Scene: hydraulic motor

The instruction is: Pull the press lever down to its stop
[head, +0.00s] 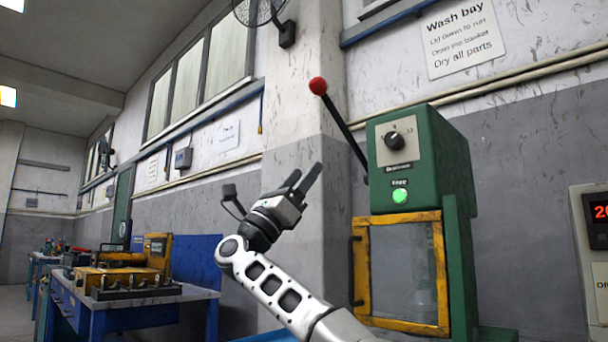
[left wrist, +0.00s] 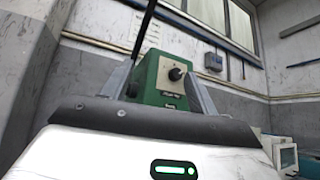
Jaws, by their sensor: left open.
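The press lever is a black rod with a red ball knob (head: 318,86). It slants up and to the left from the left side of the green press head (head: 440,160), with the knob above the press top. My left gripper (head: 306,181) is open and empty, below the knob and to the left of the lever, apart from it in the head view. In the left wrist view the green press head (left wrist: 160,80) shows between the fingers, and the dark lever rod (left wrist: 145,30) rises above it; its knob is out of that frame. My right gripper is not in view.
The press has a dial (head: 391,140), a lit green button (head: 400,196) and a yellow-framed guard door (head: 440,270). A blue workbench (head: 120,308) with yellow equipment (head: 130,270) stands at the left. A panel with a red display (head: 598,212) is at the right edge.

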